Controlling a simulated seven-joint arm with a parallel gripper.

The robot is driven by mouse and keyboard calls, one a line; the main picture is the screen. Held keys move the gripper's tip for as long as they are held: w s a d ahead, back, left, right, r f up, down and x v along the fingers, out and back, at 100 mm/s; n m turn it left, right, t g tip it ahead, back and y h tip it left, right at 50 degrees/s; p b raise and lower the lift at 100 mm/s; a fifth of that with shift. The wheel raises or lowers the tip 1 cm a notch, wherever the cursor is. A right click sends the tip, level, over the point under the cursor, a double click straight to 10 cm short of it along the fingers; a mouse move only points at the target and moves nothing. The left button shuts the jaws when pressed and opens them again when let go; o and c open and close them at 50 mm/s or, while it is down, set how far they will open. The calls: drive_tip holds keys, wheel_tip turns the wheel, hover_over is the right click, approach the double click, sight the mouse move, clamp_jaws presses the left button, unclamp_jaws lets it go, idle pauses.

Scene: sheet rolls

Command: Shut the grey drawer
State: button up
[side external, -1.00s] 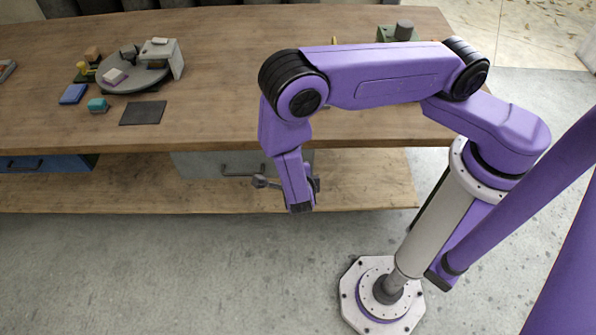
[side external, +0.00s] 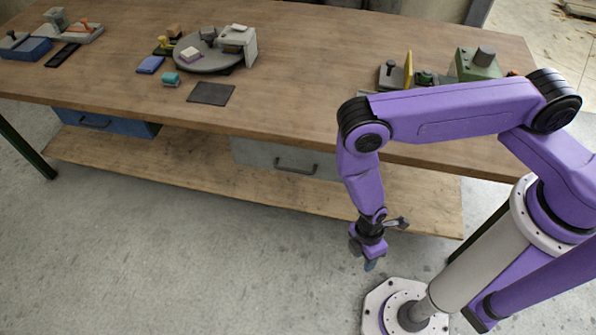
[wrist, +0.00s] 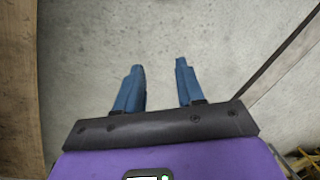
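The grey drawer (side external: 262,157) is under the front edge of the wooden table in the side view, with a dark bar handle (side external: 296,167) on its front. No open inside of it shows. The drawer's front looks close under the table edge; I cannot tell if it is fully in. My gripper (side external: 370,266) hangs pointing down in front of the table, right of and nearer than the drawer, apart from it. In the wrist view my gripper (wrist: 159,66) has its two blue fingers apart with only bare floor between them. The grey drawer is not identifiable there.
A blue drawer (side external: 107,122) is under the table at left. A low wooden shelf (side external: 190,170) runs beneath both drawers. The tabletop (side external: 330,80) carries a round grey turntable (side external: 207,60), a dark mat (side external: 211,94) and a green block (side external: 477,66). The floor in front is clear.

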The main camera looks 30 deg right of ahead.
wheel_tip(320, 180, down, 2)
drive_tip(key=w+a+m+t+y, duration=0.2)
drive_tip(key=w+a+m+y, duration=0.15)
drive_tip(key=m, duration=0.65)
drive_tip(key=m+t+y, duration=0.3)
drive_tip(key=m+t, duration=1.1)
drive_tip(key=m, duration=1.2)
approach(297, 172)
drive_tip(key=shift+x, duration=4.9)
clamp_jaws()
